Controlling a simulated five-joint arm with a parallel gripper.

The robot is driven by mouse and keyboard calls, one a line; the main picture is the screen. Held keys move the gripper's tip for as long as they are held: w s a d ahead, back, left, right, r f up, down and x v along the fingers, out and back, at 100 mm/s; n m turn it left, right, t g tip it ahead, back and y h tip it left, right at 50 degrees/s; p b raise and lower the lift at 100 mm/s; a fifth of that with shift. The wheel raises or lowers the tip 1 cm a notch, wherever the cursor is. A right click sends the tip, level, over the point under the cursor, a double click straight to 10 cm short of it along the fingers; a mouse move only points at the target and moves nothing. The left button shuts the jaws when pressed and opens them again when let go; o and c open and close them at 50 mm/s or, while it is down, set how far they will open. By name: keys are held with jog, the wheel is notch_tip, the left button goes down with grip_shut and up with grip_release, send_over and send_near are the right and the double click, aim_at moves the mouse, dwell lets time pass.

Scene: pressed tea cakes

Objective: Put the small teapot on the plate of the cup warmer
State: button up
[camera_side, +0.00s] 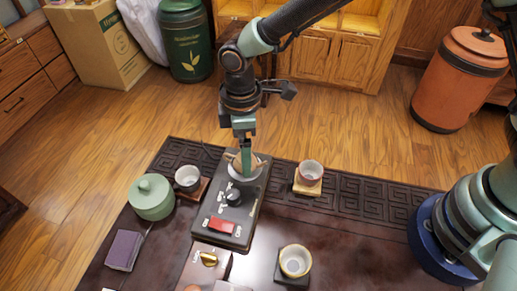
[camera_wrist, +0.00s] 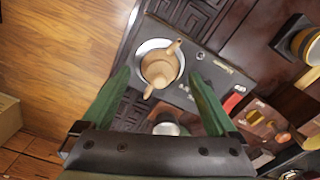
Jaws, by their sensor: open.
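The small teapot (camera_wrist: 158,69) is tan clay with a spout and a handle. In the wrist view it sits inside the pale round plate (camera_wrist: 143,52) of the cup warmer. The cup warmer (camera_side: 208,223) is a long dark box with a black knob and a red switch. Its plate (camera_side: 262,172) is at the far end in the side view, where my gripper partly hides the teapot. My gripper (camera_side: 245,172) is open, pointing down over the plate. In the wrist view its green fingers (camera_wrist: 159,73) stand on either side of the teapot, with gaps.
A grey cup (camera_side: 187,178) and a green lidded jar (camera_side: 151,197) stand left of the warmer. A pinkish cup (camera_side: 311,172) on a wooden coaster is to the right. A yellow-rimmed cup (camera_side: 295,261) is nearer. A purple box (camera_side: 124,250) lies at the left.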

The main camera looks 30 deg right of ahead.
notch_tip(320, 180, up, 10)
jog(key=d+r+m+t, duration=0.2)
jog(key=d+r+m, duration=0.5)
jog(key=d, duration=0.6)
jog(key=s+d+r+m+t, duration=0.2)
jog(key=s+d+m, duration=0.4)
jog(key=d, duration=0.8)
jog(key=shift+s+d+m+t, duration=0.15)
jog(key=shift+s+m+t, duration=0.15)
jog(key=shift+s+t, duration=0.4)
